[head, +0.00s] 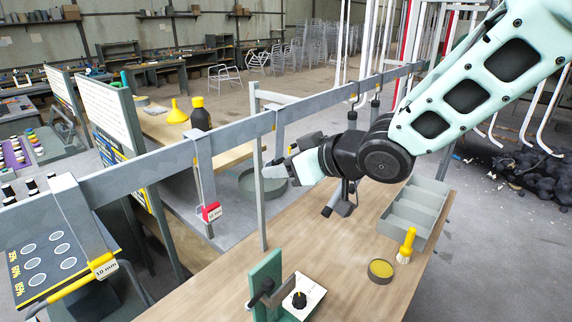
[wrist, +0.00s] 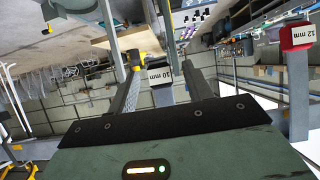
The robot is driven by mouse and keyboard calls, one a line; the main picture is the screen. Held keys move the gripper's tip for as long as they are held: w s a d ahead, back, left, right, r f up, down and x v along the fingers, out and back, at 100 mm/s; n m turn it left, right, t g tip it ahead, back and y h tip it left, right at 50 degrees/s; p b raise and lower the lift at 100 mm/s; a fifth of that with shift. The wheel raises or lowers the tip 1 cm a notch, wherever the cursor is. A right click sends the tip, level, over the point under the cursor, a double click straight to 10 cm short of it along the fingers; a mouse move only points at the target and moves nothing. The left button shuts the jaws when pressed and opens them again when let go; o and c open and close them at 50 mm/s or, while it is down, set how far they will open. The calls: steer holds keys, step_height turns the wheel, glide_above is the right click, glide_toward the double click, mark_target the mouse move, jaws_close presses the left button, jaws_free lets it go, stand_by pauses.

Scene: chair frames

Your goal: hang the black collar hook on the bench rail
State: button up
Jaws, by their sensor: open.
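The grey bench rail (head: 135,172) runs from lower left to upper right in the head view. A hook with a red 12 mm collar (head: 211,212) and one with a yellow 10 mm collar (head: 103,266) hang from it. Farther right, a dark-collared hook (head: 352,117) and another (head: 376,102) hang near the rail. My gripper (head: 279,161) is open and empty, right of the red-collared hook.
Below, the wooden bench top (head: 225,290) holds a green fixture (head: 265,282), a white card with a black knob (head: 299,299), a yellow brush (head: 406,246), a round tin (head: 380,269) and a grey divided tray (head: 412,214). A thin upright post (head: 260,200) stands by my gripper.

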steer(key=p+v, duration=0.4)
steer(key=v, duration=0.4)
stand_by(1.0)
steer(key=s+d+f+m+g+h+b, duration=0.1)
steer(key=s+d+f+h+b, duration=0.25)
steer(key=f+b, duration=0.35)
steer(key=s+d+f+m+g+h+b, duration=0.1)
steer(key=s+d+f+g+h+b, duration=0.3)
steer(key=f, duration=0.6)
steer(key=s+d+f+g+h+b, duration=0.1)
steer(key=s+f+b, duration=0.3)
steer(key=s, duration=0.4)
steer(key=s+d+f+g+h+b, duration=0.1)
steer(key=s+d+f+b, duration=0.1)
steer(key=s+f+b, duration=0.2)
steer(key=s, duration=0.3)
steer(key=shift+s+m+g, duration=0.3)
steer(key=shift+s+g, duration=0.05)
steer(key=shift+g, duration=0.05)
